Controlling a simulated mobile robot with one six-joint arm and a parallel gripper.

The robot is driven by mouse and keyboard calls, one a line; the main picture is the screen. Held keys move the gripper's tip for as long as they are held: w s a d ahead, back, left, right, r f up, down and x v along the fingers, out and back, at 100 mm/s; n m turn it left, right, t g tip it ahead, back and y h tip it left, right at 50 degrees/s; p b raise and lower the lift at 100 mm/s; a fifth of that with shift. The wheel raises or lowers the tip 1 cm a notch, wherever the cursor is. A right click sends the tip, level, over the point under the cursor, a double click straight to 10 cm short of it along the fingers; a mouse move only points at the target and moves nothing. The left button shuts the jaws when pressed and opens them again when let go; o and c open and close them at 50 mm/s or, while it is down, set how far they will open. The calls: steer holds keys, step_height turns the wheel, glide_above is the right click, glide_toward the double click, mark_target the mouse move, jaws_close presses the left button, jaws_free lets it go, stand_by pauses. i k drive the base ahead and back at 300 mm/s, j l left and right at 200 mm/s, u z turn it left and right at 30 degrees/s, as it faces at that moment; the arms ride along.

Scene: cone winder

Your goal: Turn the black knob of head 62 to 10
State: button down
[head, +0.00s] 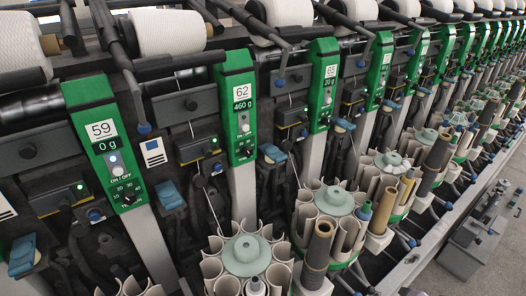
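The green panel of head 62 (234,80) stands left of the middle in the head view. It carries a white label reading 62 (241,92) and a display reading 460 g (243,106). A pale ON/OFF button (245,128) sits below the display. The small black knob (247,153) is at the foot of the panel, and its setting is too small to read. My gripper is not in view.
Head 59's panel (90,92) stands at the left, showing 0 g, with its own black knob (128,198). Head 65's panel (322,65) is to the right. White yarn cones (170,32) sit above, and round bobbin magazines (247,255) stand below in front.

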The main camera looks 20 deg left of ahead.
mark_target(248, 151)
steer(key=u, duration=1.25)
